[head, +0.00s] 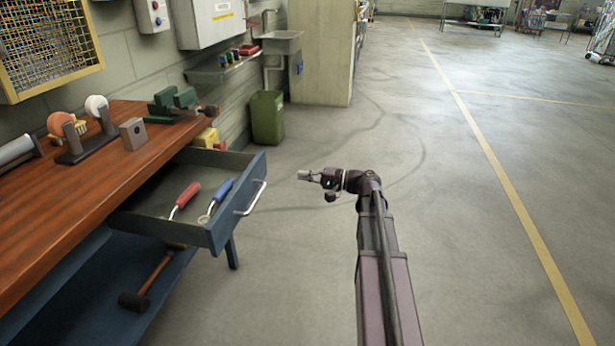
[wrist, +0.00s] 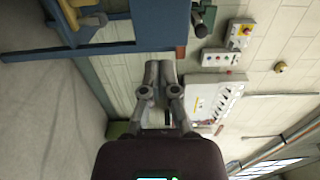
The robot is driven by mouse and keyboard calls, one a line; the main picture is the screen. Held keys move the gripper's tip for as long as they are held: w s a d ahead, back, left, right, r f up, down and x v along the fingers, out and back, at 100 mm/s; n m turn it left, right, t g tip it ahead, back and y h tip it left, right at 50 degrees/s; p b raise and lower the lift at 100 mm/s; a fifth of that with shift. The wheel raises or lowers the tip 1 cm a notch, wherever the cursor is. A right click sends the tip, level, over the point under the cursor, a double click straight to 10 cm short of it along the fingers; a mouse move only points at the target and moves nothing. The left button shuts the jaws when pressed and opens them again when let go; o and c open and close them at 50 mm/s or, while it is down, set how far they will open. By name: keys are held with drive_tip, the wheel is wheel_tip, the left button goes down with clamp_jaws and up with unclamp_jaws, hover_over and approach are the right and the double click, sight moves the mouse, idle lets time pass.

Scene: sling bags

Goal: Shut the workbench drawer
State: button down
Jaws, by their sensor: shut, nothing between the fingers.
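The workbench drawer (head: 215,236) is a blue-grey drawer pulled out from under the wooden workbench top (head: 60,205). It has a silver bar handle (head: 252,197) on its front. A red-handled tool (head: 185,196) and a blue-handled tool (head: 219,192) lie inside it. My gripper (head: 302,175) is shut and empty, to the right of the drawer front and apart from the handle. In the wrist view my gripper (wrist: 158,68) has its fingers together.
A bench grinder (head: 85,130) and a green vise (head: 173,104) stand on the bench. A mallet (head: 146,286) lies on the lower shelf. A green bin (head: 267,118) stands by the wall. The floor right of the drawer is clear.

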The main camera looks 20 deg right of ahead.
sight(261, 170)
drive_tip(key=x, duration=1)
drive_tip(key=shift+w+a, duration=0.15)
drive_tip(key=shift+a, duration=0.05)
drive_tip(key=shift+w+a, duration=0.2)
drive_tip(key=shift+a, duration=0.05)
